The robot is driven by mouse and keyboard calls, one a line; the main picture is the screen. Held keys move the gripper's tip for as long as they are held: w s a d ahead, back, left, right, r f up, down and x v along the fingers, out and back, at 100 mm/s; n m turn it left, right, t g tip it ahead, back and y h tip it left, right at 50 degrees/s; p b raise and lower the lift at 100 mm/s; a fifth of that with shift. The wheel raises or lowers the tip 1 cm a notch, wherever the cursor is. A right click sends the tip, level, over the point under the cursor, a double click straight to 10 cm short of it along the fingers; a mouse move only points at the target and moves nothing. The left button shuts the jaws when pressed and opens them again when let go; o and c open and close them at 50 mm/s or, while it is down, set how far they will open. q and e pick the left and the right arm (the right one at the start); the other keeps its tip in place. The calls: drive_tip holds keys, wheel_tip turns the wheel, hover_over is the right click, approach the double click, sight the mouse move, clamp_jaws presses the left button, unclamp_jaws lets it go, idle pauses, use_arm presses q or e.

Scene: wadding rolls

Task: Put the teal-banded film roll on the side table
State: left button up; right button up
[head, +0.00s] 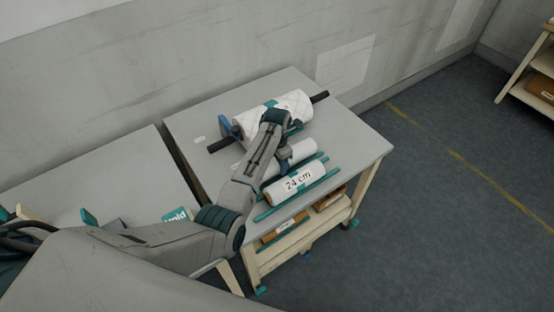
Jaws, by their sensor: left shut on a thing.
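A large white quilted roll with a teal band (293,101) lies on the grey table (357,143), with a black rod sticking out of both ends. My left gripper (284,122) is at the near side of this roll, shut on it as far as I can tell; its fingertips are largely hidden by my own wrist. A second grey table (118,172) stands to the left, across a narrow gap, with a partly hidden teal sign (176,215). I cannot tell which table is the side table. My right gripper is not in view.
A smaller white roll (299,152) and a roll marked "24 cm" (291,185) lie between teal bars in front of the large roll. A blue part (227,127) stands at its left end. Brown boxes (285,228) sit on the lower shelf.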

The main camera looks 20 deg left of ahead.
use_arm(q)
drive_tip(key=shift+w+f, duration=0.1)
drive_tip(key=shift+f, duration=0.1)
drive_tip(key=shift+f, duration=0.1)
drive_tip(key=o, duration=1.3)
drive_tip(key=shift+r, duration=0.55)
wheel_tip(320, 180, up, 11)
drive_tip(key=b, duration=0.3)
drive_tip(key=shift+f, duration=0.15)
drive_tip(key=shift+r, duration=0.5)
